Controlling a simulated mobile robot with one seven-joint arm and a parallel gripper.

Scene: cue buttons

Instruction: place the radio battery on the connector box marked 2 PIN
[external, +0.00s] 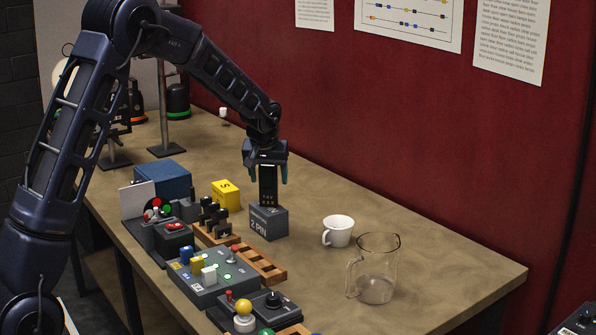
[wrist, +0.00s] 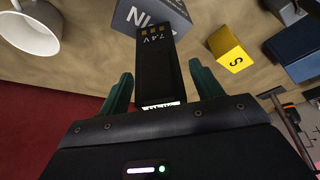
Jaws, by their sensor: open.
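The radio battery (external: 268,187) is a black upright block with gold contacts and a "7.4V" label in the wrist view (wrist: 158,62). It appears to stand on top of the grey connector box marked 2 PIN (external: 268,224), which also shows at the top of the wrist view (wrist: 128,16). My gripper (external: 266,177) is above the box, with its green fingers on either side of the battery. The fingers are open, with a gap to the battery on both sides in the wrist view (wrist: 160,72). The battery's upper end is hidden by my gripper in the external view.
A yellow box marked S (external: 226,194) and a blue box (external: 165,177) stand to the left. A white cup (external: 338,231) and a glass jug (external: 376,278) stand to the right. Button panels (external: 212,275) and a wooden rack (external: 262,264) line the front.

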